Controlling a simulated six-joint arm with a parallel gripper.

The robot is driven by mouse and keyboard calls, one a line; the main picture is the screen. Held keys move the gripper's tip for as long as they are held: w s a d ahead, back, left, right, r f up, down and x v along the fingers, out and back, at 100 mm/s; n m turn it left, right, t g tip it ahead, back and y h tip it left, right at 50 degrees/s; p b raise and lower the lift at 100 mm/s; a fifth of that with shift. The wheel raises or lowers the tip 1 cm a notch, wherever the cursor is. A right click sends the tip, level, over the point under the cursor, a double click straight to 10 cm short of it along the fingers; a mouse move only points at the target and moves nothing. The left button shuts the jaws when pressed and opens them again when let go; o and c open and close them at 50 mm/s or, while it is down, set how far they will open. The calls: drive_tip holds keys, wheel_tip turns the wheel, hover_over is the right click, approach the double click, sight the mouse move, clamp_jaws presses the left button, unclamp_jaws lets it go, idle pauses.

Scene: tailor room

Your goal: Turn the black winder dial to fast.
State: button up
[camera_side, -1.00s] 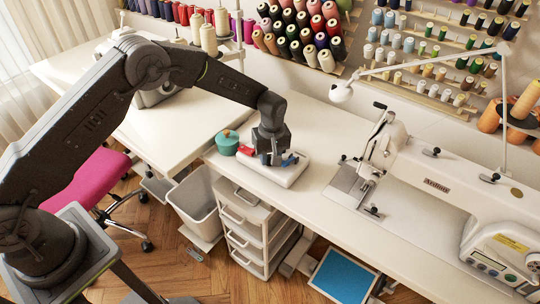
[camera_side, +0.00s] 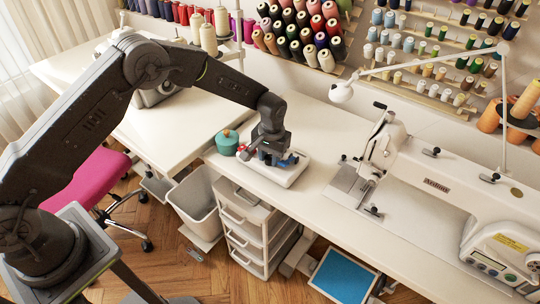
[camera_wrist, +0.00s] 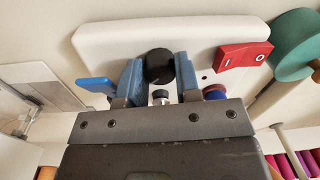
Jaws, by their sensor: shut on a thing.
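The black winder dial (camera_wrist: 159,66) sits on a white winder base (camera_wrist: 110,42) in the wrist view. My gripper (camera_wrist: 158,72) is shut on the dial, with one blue-padded finger on each side of it. In the side view my gripper (camera_side: 268,155) points down over the white base (camera_side: 290,178) and hides the dial. I cannot make out any speed marking or pointer on the dial.
A red rocker switch (camera_wrist: 243,56) and a teal round thing (camera_wrist: 296,45) lie right of the dial. A blue lever (camera_wrist: 96,86) is at left. A sewing machine (camera_side: 430,190) stands right along the table, with clear tabletop between.

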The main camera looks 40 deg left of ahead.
drive_tip(key=shift+m, duration=0.7)
drive_tip(key=o, duration=0.9)
drive_tip(key=shift+r, duration=0.1)
drive_tip(key=shift+d+r, duration=0.15)
drive_tip(key=shift+r, duration=3.8)
